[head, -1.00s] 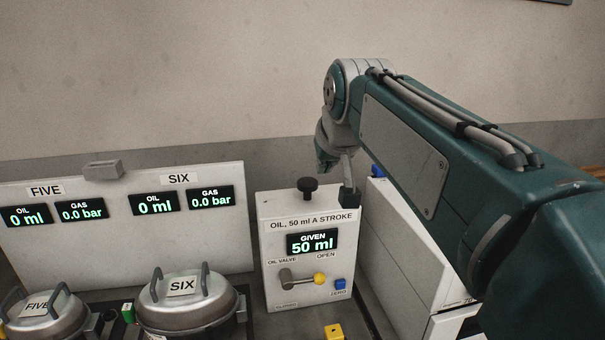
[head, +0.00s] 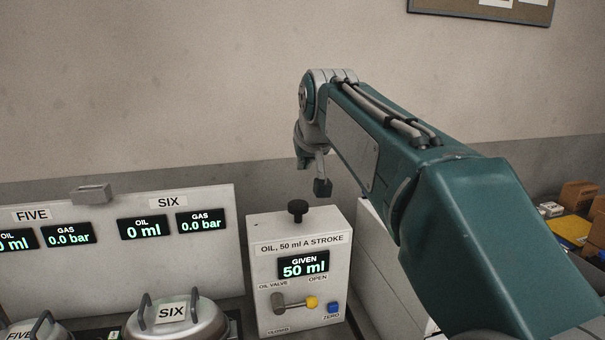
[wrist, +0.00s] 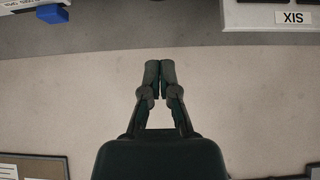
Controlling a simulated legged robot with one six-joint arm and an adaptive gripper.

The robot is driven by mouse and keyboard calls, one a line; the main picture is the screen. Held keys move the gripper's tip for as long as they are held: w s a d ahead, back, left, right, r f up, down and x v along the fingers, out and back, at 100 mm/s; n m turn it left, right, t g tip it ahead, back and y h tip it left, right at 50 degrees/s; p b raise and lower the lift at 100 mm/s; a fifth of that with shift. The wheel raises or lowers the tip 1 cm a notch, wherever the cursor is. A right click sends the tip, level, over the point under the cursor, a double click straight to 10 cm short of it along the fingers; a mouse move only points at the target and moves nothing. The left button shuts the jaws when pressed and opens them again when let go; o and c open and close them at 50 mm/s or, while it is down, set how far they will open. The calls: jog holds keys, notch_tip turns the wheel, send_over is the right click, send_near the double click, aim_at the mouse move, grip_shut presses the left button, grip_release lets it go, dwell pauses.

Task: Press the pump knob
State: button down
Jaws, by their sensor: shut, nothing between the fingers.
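The pump knob (head: 298,208) is a black knob on a short stem on top of the white oil box (head: 262,219). The box's display (head: 303,265) reads "GIVEN 50 ml". My gripper (head: 322,187) hangs from the arm's end, a little above and right of the knob in the head view, apart from it. How far off it is in depth I cannot tell. In the wrist view my gripper (wrist: 159,66) is shut, with its fingertips together and nothing between them. The knob does not show in the wrist view.
The oil valve lever (head: 294,303) with a yellow end and a blue ZERO button (head: 333,308) are on the box's front. A panel (head: 190,255) with FIVE and SIX displays and lidded pots (head: 172,322) stand left. White cabinets are at right.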

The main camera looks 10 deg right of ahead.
send_over(300, 208)
jog(key=w, duration=0.1)
jog(key=f, duration=0.6)
jog(key=shift+w, duration=0.2)
notch_tip(300, 208, down, 2)
jog(key=shift+s+f, duration=0.1)
jog(key=shift+f, duration=0.85)
jog(key=shift+f, duration=1.6)
jog(key=shift+s, duration=0.1)
jog(key=v, duration=1.2)
jog(key=shift+a+r, duration=0.1)
